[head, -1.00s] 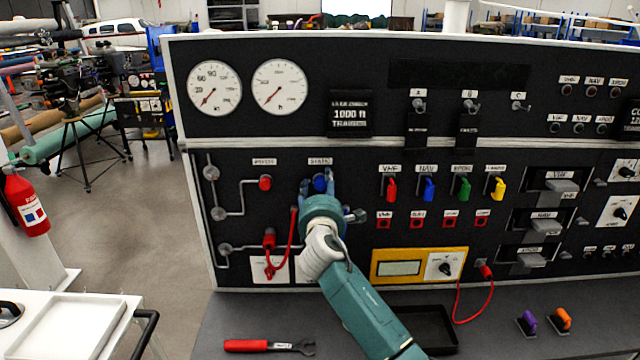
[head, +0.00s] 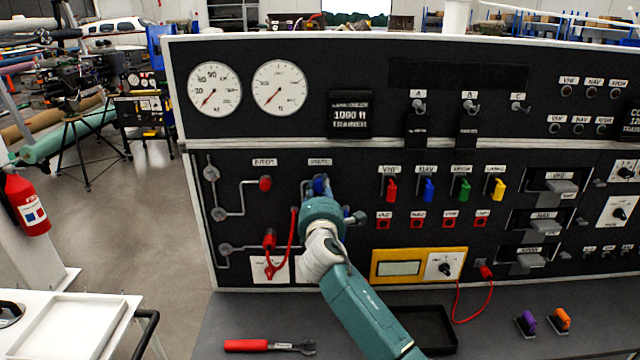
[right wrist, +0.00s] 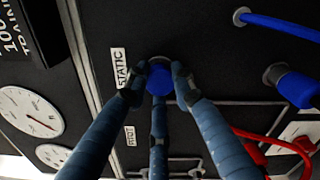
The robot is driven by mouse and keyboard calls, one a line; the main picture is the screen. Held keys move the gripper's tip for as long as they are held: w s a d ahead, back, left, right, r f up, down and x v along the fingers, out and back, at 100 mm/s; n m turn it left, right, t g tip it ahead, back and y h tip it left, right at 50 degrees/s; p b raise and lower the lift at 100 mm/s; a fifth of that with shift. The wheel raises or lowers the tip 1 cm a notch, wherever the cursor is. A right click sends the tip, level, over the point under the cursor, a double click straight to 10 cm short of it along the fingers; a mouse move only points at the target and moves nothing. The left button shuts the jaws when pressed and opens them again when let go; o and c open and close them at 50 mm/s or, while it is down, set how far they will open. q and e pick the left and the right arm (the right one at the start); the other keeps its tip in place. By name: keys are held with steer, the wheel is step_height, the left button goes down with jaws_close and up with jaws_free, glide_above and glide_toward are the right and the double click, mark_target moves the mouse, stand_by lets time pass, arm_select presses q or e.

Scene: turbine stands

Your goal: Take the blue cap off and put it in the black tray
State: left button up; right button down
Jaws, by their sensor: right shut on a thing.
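The blue cap (head: 320,184) is at the port under the STATIC label, on the left part of the black panel. My right gripper (head: 319,188) is at the panel with its fingers shut around the cap. In the right wrist view the blue cap (right wrist: 159,79) shows between the fingertips (right wrist: 158,88), against the panel; I cannot tell whether it is still seated. The black tray (head: 437,324) lies on the bench below the panel, with its left part hidden behind my right arm. The tray looks empty. My left gripper is not in view.
A red capped port (head: 265,183) is left of the gripper, and a red hose (head: 290,245) hangs below it. A red-handled wrench (head: 262,345) lies on the bench to the left. Purple (head: 527,322) and orange (head: 563,318) items lie right of the tray.

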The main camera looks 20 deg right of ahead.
steer(key=shift+s, duration=0.3)
steer(key=shift+p+v, duration=0.65)
steer(key=shift+v, duration=0.25)
